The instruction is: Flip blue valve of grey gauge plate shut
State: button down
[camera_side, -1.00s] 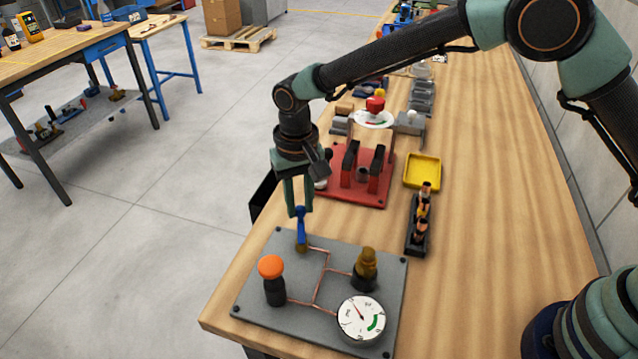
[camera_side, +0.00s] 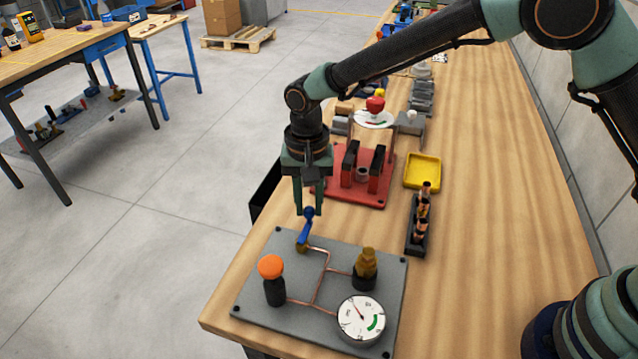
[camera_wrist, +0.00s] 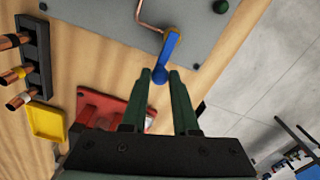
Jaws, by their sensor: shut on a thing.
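The grey gauge plate (camera_side: 240,301) lies at the near end of the bench and carries copper tubing and a round white gauge (camera_side: 361,319). At its far edge, the blue valve lever (camera_side: 304,233) stands up from a brass body, its top leaning slightly right in the side view. My gripper (camera_side: 309,212) points down, its fingers shut on the lever's top end. In the wrist view, the blue lever (camera_wrist: 168,50) runs from the plate to a rounded end between my two fingertips (camera_wrist: 160,77).
An orange-capped black knob (camera_side: 271,268) and a brass fitting (camera_side: 366,264) stand on the plate. Behind it are a red fixture (camera_side: 376,196) with black uprights, a yellow tray (camera_side: 422,171) and a black rack (camera_side: 416,243) of copper pieces. The right side of the bench is clear.

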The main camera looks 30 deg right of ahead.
aim_at(310, 208)
jog(key=shift+r, duration=0.1)
jog(key=c, duration=0.7)
grip_release()
notch_tip(310, 208, up, 12)
jog(key=shift+d, duration=0.1)
jog(key=s+d+r+n+t, duration=0.1)
jog(key=s+d+r, duration=0.1)
jog(key=d+r, duration=0.35)
jog(key=s+d+r+n+t, duration=0.2)
jog(key=s+d+r, duration=0.1)
jog(key=d, duration=0.6)
jog(key=s+d+n+t, duration=0.1)
jog(key=s+d, duration=0.2)
jog(key=s+d+f, duration=0.1)
jog(key=s+d, duration=0.2)
jog(key=s+d+f+n+t, duration=0.1)
jog(key=s+d, duration=0.2)
jog(key=d, duration=0.1)
jog(key=shift+s+n+t, duration=0.25)
jog(key=shift+n+t, duration=0.05)
